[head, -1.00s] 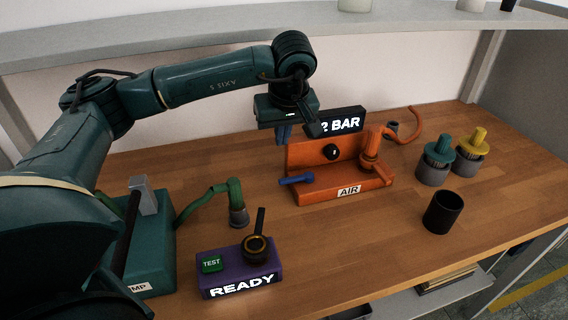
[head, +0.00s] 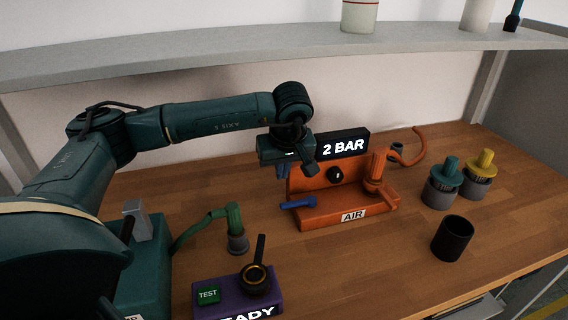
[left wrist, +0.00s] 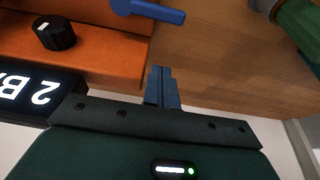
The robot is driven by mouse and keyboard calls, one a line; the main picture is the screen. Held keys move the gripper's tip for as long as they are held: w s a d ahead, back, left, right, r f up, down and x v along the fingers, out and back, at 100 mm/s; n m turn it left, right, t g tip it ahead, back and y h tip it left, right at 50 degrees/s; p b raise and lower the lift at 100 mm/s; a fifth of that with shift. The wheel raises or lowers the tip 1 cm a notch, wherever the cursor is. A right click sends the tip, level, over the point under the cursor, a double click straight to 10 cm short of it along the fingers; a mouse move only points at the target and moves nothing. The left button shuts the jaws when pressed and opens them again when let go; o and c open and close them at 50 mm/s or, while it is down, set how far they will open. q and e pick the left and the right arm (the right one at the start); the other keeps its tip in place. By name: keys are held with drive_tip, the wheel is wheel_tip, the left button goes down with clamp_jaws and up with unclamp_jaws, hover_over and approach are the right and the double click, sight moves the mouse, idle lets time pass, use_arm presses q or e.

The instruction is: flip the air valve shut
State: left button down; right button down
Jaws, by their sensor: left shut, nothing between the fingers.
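The orange air unit (head: 318,216) stands on the bench with an AIR label on its front. A blue lever (head: 299,204), the air valve handle, sticks out from its left side. The lever also shows at the top of the left wrist view (left wrist: 150,11). A black display (head: 343,146) on the unit reads 2 BAR. My left gripper (head: 283,172) is shut and empty, above and behind the lever, apart from it. Its blue fingers show together in the left wrist view (left wrist: 162,86). My right gripper is not in view.
A black knob (head: 336,174) sits on the orange panel. A purple box (head: 236,291) with a TEST button and a green hose (head: 203,219) lie nearer the left. A black cup (head: 453,239) and two brush-like fittings stand right. A shelf (head: 250,58) runs above.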

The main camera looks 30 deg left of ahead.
sight(298, 204)
use_arm(q)
drive_tip(key=x, duration=0.5)
drive_tip(key=shift+w+a+f, duration=0.1)
drive_tip(key=shift+a+f, duration=0.1)
drive_tip(key=shift+f, duration=0.2)
drive_tip(key=s+d, duration=0.1)
drive_tip(key=s+d+p, duration=0.1)
drive_tip(key=shift+s+d+r+p, duration=0.15)
drive_tip(key=shift+d+r+p, duration=0.15)
drive_tip(key=shift+d, duration=0.1)
drive_tip(key=shift+s+d+f, duration=0.15)
drive_tip(key=shift+d, duration=0.05)
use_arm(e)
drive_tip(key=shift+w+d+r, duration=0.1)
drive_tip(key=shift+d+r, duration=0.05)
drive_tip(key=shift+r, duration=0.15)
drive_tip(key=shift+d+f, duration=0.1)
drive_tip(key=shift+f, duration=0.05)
